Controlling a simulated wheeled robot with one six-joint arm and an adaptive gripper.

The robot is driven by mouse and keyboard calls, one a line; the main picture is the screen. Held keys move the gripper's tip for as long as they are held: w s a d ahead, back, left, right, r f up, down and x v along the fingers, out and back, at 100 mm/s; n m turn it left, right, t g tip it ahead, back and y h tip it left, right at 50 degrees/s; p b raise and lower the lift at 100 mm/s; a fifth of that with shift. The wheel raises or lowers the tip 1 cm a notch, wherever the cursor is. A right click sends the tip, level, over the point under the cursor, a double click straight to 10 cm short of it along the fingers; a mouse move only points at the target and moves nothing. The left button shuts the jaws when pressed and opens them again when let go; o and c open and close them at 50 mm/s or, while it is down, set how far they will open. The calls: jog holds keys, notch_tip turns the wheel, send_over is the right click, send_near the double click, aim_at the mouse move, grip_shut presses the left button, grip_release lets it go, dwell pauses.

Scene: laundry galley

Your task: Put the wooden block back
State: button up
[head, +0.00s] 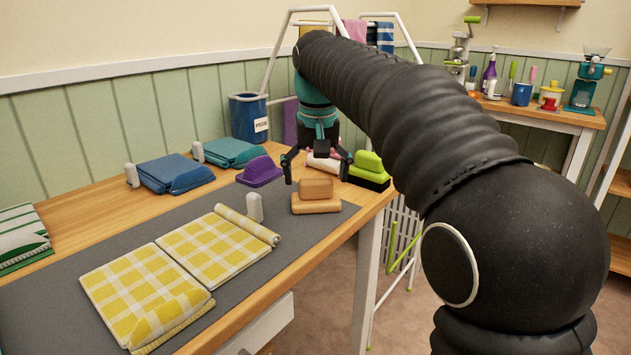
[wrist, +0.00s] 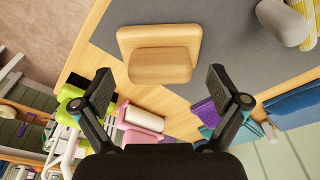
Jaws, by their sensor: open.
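The wooden block (head: 316,187) sits on a flat, lighter wooden base (head: 318,205) near the right end of the grey mat. In the wrist view the block (wrist: 160,66) rests on the base (wrist: 134,37), which shows along its far and left sides. My gripper (head: 317,178) is open and empty, pointing down, with its fingers spread wide around the line of the block. In the wrist view the fingertips (wrist: 160,79) are either side of the block and look apart from it. I cannot tell their exact height.
A purple brush (head: 260,171), a green block on a black base (head: 369,170) and a white roll (head: 322,163) are close by. A grey-white upright piece (head: 254,207) stands left of the block. Yellow checked cloths (head: 150,290) cover the mat's front. The table edge is right.

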aim_at(317, 203)
notch_tip(317, 203, up, 10)
jog(key=s+p, duration=0.1)
jog(key=p, duration=0.1)
jog(key=shift+s+r, duration=0.15)
jog(key=shift+s, duration=0.1)
jog(key=shift+d, duration=0.15)
jog(key=s+d+f+t, duration=0.1)
jog(key=s+d+f, duration=0.4)
jog(key=s+f, duration=0.2)
jog(key=s+d+f+m+t, duration=0.1)
jog(key=s+d+f, duration=0.4)
jog(key=s+f, duration=0.3)
jog(key=s+d+f+t, duration=0.2)
jog(key=s+d+f, duration=0.4)
jog(key=s, duration=0.5)
jog(key=shift+f, duration=0.9)
